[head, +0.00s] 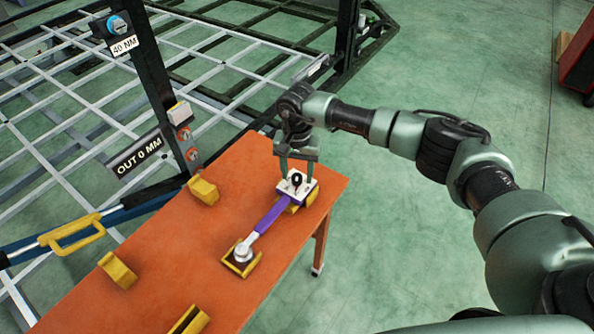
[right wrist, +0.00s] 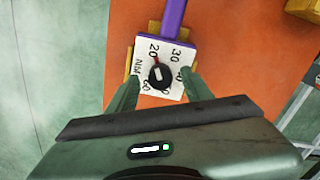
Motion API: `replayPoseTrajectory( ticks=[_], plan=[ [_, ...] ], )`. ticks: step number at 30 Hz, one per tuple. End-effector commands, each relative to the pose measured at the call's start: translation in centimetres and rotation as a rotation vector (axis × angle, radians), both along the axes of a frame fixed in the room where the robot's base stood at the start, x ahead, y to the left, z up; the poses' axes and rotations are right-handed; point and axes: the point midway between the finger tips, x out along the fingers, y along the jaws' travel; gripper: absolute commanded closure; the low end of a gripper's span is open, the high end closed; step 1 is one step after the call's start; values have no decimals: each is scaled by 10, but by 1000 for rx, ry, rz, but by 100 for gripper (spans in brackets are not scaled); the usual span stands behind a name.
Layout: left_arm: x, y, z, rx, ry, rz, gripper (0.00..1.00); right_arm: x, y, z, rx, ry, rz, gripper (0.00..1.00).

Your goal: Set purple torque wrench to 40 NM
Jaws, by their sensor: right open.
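The purple torque wrench (head: 268,217) lies on the orange table, its silver head in one yellow holder (head: 240,262) and its white dial end in another. The white dial plate (head: 298,188) carries a dark round knob, which also shows in the right wrist view (right wrist: 160,73). My left gripper is out of view.
The orange table (head: 185,240) also bears several empty yellow holders (head: 203,190).

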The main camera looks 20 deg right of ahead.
Motion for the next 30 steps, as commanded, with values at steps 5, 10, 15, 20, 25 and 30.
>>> replayPoseTrajectory(
  ticks=[5,10,15,20,25,30],
  plan=[
    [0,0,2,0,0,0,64,0,1,-6,0,0,0,50],
    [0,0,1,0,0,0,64,0,1,-7,1,0,0,50],
    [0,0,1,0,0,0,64,0,0,-7,1,0,0,94],
    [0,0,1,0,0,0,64,0,0,-7,1,0,-1,100],
    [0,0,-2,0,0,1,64,0,0,-7,1,-1,-24,100],
    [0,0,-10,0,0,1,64,0,0,-9,0,-1,-95,100]
  ],
)
